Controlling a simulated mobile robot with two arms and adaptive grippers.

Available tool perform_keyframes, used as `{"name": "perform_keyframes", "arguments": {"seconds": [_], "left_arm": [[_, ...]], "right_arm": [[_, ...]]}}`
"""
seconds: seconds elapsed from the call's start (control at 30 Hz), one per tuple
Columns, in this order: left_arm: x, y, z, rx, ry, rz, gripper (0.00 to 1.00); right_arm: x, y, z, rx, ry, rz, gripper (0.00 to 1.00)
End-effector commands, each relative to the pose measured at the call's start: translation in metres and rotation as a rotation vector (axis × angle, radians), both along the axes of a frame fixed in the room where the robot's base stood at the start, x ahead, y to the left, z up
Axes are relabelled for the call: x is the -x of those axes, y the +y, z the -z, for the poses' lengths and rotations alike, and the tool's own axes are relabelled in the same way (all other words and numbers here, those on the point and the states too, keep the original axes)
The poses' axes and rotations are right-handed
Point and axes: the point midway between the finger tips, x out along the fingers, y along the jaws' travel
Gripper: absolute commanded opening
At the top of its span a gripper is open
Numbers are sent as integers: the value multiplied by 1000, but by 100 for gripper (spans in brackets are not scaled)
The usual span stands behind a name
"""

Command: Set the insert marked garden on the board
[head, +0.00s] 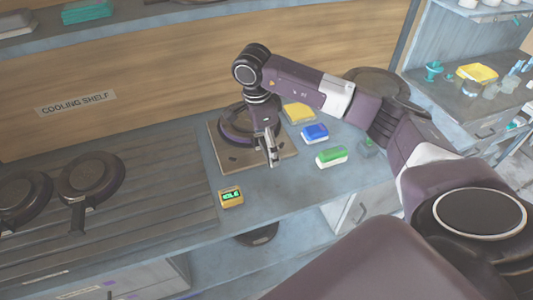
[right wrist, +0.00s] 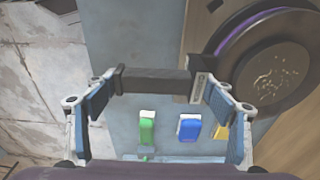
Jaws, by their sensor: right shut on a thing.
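A round dark insert with a purple rim (head: 232,128) is at the brown square board (head: 221,160). I cannot tell whether it is fully seated. My right gripper (head: 271,157) is low over the board's front right part. In the right wrist view the gripper (right wrist: 160,88) is shut on a dark bar (right wrist: 155,82), which looks like the insert's handle. The insert's face (right wrist: 275,75) shows there with small pale marks, too blurred to read. The brown board (right wrist: 202,32) shows behind it. My left gripper is not in view.
Yellow (head: 299,113), blue (head: 315,133) and green (head: 331,156) blocks lie right of the board. Two dark round pieces with handles (head: 90,178) lie on the slatted rack at left.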

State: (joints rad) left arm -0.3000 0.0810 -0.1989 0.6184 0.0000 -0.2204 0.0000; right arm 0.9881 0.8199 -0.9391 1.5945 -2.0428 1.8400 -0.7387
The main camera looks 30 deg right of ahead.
Motion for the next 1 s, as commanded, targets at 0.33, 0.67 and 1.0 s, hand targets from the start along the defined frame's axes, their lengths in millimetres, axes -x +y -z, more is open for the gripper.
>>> {"name": "perform_keyframes", "arguments": {"seconds": [0.33,0.67,1.0], "left_arm": [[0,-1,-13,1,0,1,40],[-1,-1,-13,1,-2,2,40],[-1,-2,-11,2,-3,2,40]], "right_arm": [[-1,1,35,-1,-3,1,30],[-2,0,46,-1,-6,-1,30],[0,0,50,-1,-1,-1,94]]}}
